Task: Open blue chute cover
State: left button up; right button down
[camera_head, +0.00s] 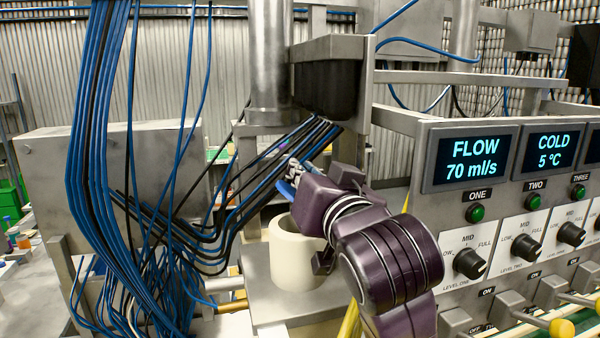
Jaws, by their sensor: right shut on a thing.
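My right arm comes in from the lower right, and its dark purple wrist hides much of the area behind. My right gripper (296,172) is shut near the middle of the view, just above a pale cylinder. A small blue piece, the visible part of the blue chute cover (286,190), shows at the gripper's left side. The gripper is shut on it, though the contact is mostly hidden. How far the cover stands open cannot be made out. My left gripper is not in view.
The pale hollow cylinder (291,262) stands on a grey metal platform (255,294) below the gripper. Blue and black cables (95,140) hang densely at the left. A control panel (480,215) with displays, knobs and levers stands close on the right. A metal column (270,65) rises above.

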jog(key=shift+d+r, duration=0.1)
jog(key=shift+r, duration=0.15)
jog(key=c, duration=2.2)
grip_release()
jog(key=shift+o, duration=0.9)
jog(key=shift+d+f, duration=0.15)
jog(key=shift+s, duration=0.25)
jog(key=s+d, duration=0.1)
jog(key=s, duration=0.6)
jog(key=shift+d, duration=0.2)
